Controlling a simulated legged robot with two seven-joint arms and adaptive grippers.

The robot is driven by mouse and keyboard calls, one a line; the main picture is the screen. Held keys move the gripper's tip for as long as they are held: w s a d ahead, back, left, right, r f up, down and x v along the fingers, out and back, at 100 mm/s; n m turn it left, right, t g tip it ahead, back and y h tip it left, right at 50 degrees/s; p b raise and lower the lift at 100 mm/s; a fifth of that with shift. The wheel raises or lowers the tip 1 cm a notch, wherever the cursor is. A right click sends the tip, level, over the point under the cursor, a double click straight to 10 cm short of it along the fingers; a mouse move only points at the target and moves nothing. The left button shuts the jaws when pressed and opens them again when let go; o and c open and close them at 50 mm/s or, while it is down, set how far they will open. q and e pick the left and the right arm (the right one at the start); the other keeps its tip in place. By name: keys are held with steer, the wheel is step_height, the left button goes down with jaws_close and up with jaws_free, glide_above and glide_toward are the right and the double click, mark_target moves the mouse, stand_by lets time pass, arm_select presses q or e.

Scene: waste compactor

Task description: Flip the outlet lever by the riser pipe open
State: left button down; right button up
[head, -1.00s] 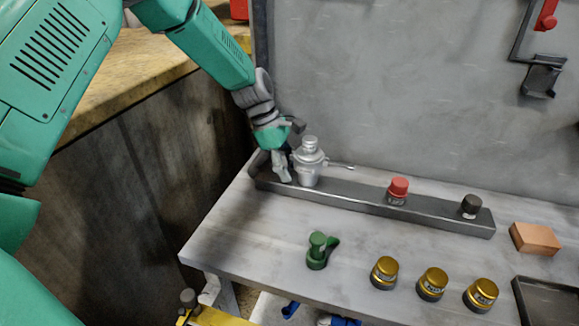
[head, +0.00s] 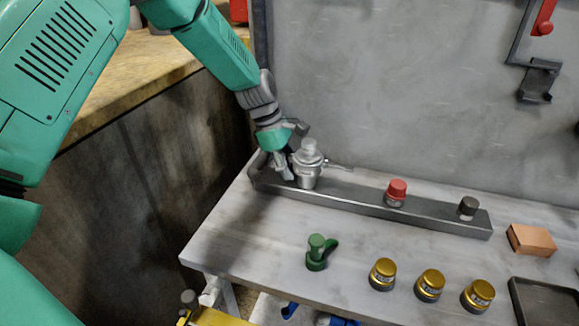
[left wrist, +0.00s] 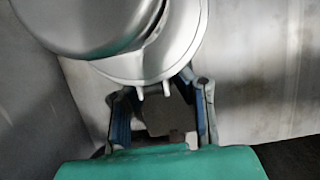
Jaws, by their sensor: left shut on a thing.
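A silver capped canister (head: 309,172) stands in the left part of a long grey metal tray (head: 350,203), with a thin rod (head: 340,167) out to its right. My left gripper (head: 288,166) is at its left side, shut on it. The left wrist view shows the canister's rounded silver body (left wrist: 150,50) at the fingertips (left wrist: 160,92), with a dark block between the fingers; the exact contact is hard to see. I cannot make out which part is the outlet lever. A dark upright post (head: 262,40) stands behind the gripper. My right gripper is not in view.
A red-capped item (head: 396,189) and a black-capped item (head: 468,208) stand further right in the tray. A green handled piece (head: 317,252), gold-capped jars (head: 430,286) and an orange block (head: 531,239) are on the bench. A grey panel (head: 410,90) rises behind.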

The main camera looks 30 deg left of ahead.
arm_select(q)
steer(key=y+p, duration=0.1)
steer(key=p, duration=0.2)
steer(key=a+r+y+p, duration=0.1)
steer(key=y+p, duration=0.1)
steer(key=shift+g+p, duration=0.4)
steer(key=shift+a+r+y+p, duration=0.1)
steer(key=shift+a+y+p, duration=0.1)
steer(key=shift+y+p, duration=0.5)
steer(key=shift+a+r+g+y, duration=0.1)
steer(key=shift+a+g+y, duration=0.2)
steer(key=shift+y, duration=0.6)
steer(key=c, duration=1.4)
jaws_free()
steer(key=shift+c, duration=0.2)
steer(key=shift+s, duration=0.1)
steer(key=d+r, duration=0.1)
steer(key=r, duration=0.6)
steer(key=d+r, duration=0.1)
steer(key=r, duration=0.3)
steer(key=shift+w+d+r, duration=0.2)
steer(key=shift+w+d, duration=0.15)
